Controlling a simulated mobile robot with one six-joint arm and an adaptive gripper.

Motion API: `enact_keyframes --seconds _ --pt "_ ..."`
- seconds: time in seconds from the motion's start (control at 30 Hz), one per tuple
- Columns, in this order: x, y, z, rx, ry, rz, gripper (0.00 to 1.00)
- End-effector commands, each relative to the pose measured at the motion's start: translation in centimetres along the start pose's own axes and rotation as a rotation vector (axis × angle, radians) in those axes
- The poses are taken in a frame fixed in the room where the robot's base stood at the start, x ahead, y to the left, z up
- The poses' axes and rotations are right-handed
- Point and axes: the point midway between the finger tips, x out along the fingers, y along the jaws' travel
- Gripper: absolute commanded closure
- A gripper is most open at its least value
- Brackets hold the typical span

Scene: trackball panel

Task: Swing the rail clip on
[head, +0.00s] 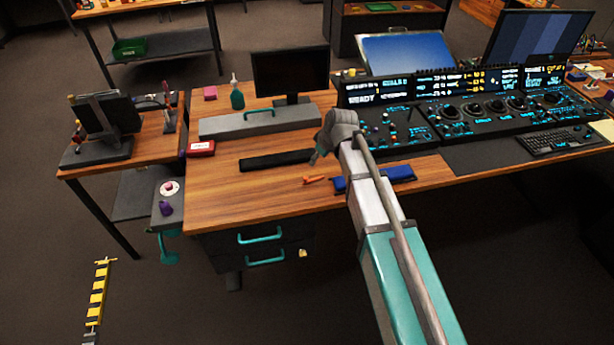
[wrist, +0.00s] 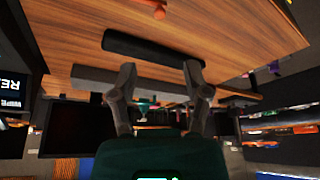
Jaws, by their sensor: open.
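I cannot make out for certain which thing is the rail clip. A dark bar (head: 276,160) lies flat on the wooden desk; it also shows in the wrist view (wrist: 155,47). My gripper (head: 315,158) is above the desk near the bar's right end in the head view, partly hidden by my own arm. In the wrist view my gripper (wrist: 159,72) has its two fingers spread, with nothing held between them. An orange object (head: 315,180) lies on the desk in front of the bar; it also shows in the wrist view (wrist: 152,8).
A long grey box (head: 225,126) with a teal handle lies behind the bar. A monitor (head: 290,72) and a spray bottle (head: 237,97) stand behind it. The lit control panel (head: 470,115) is to the right. A red box (head: 200,148) lies at the left edge.

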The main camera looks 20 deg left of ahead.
Motion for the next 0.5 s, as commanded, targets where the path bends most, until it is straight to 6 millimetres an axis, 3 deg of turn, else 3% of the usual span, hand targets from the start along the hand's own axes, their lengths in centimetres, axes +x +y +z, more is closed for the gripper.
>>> enact_keyframes --seconds 0.5 --pt "1.8 0.1 0.1 0.002 -0.001 0.000 0.39"
